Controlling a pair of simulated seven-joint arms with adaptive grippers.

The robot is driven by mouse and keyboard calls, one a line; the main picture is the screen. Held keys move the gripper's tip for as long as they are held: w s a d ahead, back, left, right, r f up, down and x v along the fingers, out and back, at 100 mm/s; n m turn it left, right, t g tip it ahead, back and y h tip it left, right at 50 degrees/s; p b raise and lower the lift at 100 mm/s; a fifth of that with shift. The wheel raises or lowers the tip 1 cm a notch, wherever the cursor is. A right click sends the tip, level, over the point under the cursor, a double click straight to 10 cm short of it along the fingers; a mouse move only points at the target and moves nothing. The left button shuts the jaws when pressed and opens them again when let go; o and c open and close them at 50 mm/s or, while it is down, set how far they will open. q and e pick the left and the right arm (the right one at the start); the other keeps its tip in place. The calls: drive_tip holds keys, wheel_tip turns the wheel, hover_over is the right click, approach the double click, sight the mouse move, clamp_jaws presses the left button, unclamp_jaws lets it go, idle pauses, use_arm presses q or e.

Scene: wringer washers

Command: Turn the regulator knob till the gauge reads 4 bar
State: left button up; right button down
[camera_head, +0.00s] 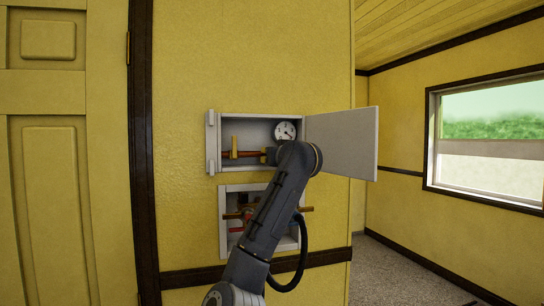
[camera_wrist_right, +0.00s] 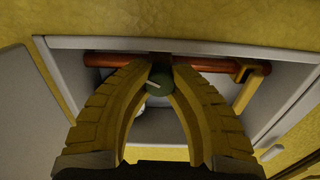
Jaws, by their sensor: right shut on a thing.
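The gauge (camera_head: 285,132) is a small white round dial in the upper wall cabinet (camera_head: 262,117). Its dark needle is too small for me to read. The regulator knob (camera_wrist_right: 160,84) is dark green with a pale line on its face and sits by the red-brown pipe (camera_wrist_right: 110,60). My right gripper (camera_wrist_right: 164,80) is shut on the knob, one finger on each side. In the head view my right arm reaches up to the cabinet and hides the knob and most of the gripper. My left gripper is not in view.
The cabinet door (camera_head: 342,143) stands open to the right. A brass lever (camera_head: 234,147) is on the pipe at the cabinet's left. A lower open box (camera_head: 224,225) holds pipework with a red part, partly behind my arm. A yellow door (camera_head: 45,160) is at far left.

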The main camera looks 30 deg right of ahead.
drive_tip(key=shift+s+r+m, duration=0.15)
drive_tip(key=shift+r+m, duration=0.4)
drive_tip(key=shift+m, duration=0.05)
drive_tip(key=c, duration=1.5)
unclamp_jaws()
drive_tip(key=shift+o, duration=0.7)
drive_tip(key=shift+s, duration=0.1)
drive_tip(key=shift+f, duration=0.25)
drive_tip(key=v, duration=1.1)
drive_tip(key=shift+s, duration=0.35)
